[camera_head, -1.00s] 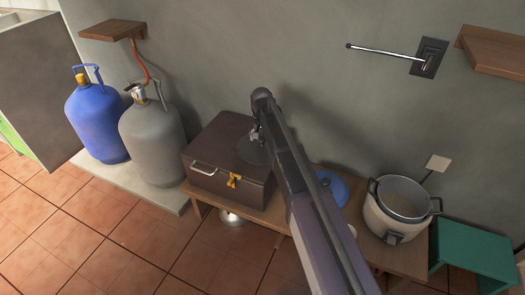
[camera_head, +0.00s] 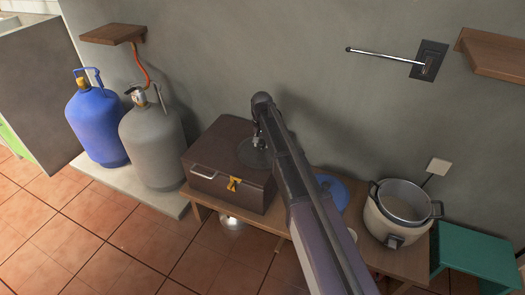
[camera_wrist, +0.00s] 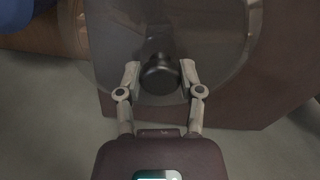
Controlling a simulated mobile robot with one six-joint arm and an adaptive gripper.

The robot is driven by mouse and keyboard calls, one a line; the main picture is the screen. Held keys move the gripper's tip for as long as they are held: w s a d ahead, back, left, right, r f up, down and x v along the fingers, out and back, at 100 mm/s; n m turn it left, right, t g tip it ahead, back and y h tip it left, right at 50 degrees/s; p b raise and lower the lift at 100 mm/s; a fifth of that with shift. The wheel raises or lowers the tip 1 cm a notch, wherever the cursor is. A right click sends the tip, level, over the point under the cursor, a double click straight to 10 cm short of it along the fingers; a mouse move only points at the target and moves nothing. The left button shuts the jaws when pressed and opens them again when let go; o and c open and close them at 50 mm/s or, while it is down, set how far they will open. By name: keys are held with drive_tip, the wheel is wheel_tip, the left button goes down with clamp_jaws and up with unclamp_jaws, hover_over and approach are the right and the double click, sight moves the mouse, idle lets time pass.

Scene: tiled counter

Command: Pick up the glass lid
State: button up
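The glass lid (camera_head: 248,158) is a clear, dark-tinted disc lying on the brown box (camera_head: 212,158), near its right end. In the wrist view the lid (camera_wrist: 208,28) fills the upper middle, with a dark round knob (camera_wrist: 160,76) near its centre. My gripper (camera_wrist: 160,72) is open, with one fingertip on each side of the knob and close to it. Whether either fingertip touches the knob is hard to tell. In the head view my gripper (camera_head: 256,133) is right over the lid, partly hidden by my arm.
The box stands on a wooden bench (camera_head: 275,212) against the grey wall. A blue lid-like disc (camera_head: 331,190) and a rice cooker (camera_head: 397,218) are to the right. Grey (camera_head: 153,142) and blue (camera_head: 96,125) gas cylinders stand left. A wall-mounted rod (camera_head: 385,53) is above right.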

sight(262, 142)
drive_tip(key=shift+r, duration=0.1)
clamp_jaws()
wheel_tip(262, 142, up, 3)
drive_tip(key=p, duration=0.3)
drive_tip(key=s+d+r+p, duration=0.1)
drive_tip(key=s+d, duration=0.3)
drive_tip(key=s, duration=0.3)
drive_tip(key=s+d+p, duration=0.1)
drive_tip(key=s+d, duration=0.2)
drive_tip(key=s, duration=0.4)
drive_tip(key=shift+d+r, duration=0.35)
idle(0.4)
